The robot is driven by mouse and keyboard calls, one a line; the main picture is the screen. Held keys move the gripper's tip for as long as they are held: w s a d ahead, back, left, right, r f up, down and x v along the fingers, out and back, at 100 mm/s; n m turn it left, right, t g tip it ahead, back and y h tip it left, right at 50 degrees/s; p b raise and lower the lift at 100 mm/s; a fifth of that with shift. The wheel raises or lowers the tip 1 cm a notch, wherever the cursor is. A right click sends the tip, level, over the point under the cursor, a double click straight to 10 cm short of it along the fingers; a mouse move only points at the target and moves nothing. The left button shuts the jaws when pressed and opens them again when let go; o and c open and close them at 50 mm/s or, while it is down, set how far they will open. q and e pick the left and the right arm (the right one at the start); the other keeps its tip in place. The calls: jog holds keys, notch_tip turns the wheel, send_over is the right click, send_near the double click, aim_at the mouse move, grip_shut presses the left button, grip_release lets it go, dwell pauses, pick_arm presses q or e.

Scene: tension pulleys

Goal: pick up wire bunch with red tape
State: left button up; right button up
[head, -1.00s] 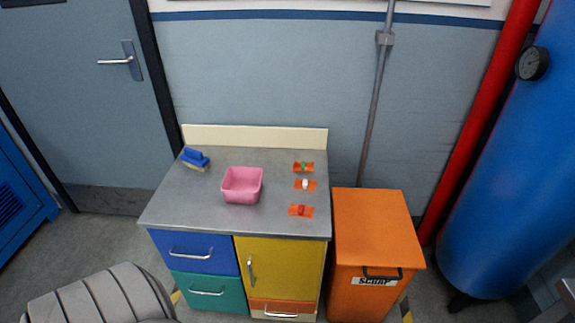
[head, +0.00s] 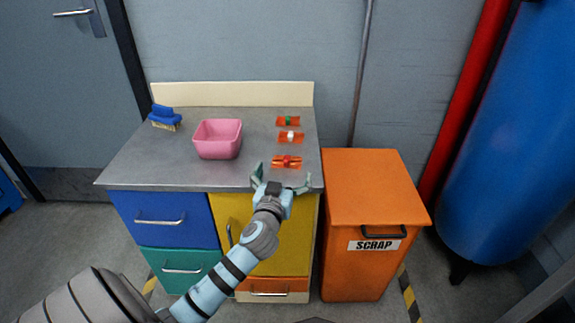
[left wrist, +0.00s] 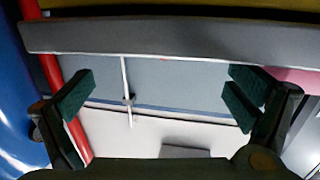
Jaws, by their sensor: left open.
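The wire bunch with red tape (head: 287,161) is a small orange bundle lying on the grey worktop near its front right. My left gripper (head: 283,177) is open at the front edge of the worktop, just in front of this bunch, with its fingers spread to either side and nothing between them. In the left wrist view the open fingers (left wrist: 160,98) point toward the worktop edge; the bunch cannot be clearly made out there. My right gripper is not in view.
Behind it lie a bunch with white tape (head: 290,137) and one with green tape (head: 288,121). A pink bin (head: 218,139) and a blue brush (head: 165,117) stand left. An orange scrap bin (head: 372,188) stands right of the cabinet. The front left of the worktop (head: 150,170) is clear.

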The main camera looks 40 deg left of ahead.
aim_at(286, 160)
pick_arm(q)
jog(key=shift+w+a, duration=0.3)
jog(key=shift+w, duration=0.1)
jog(key=x, duration=0.2)
jog(key=b+x, duration=0.1)
jog(key=x, duration=0.1)
jog(key=shift+w+a+r, duration=0.1)
jog(key=shift+w+a, duration=0.15)
jog(key=shift+a, duration=0.2)
jog(key=shift+r, duration=0.1)
jog(key=c, duration=1.3)
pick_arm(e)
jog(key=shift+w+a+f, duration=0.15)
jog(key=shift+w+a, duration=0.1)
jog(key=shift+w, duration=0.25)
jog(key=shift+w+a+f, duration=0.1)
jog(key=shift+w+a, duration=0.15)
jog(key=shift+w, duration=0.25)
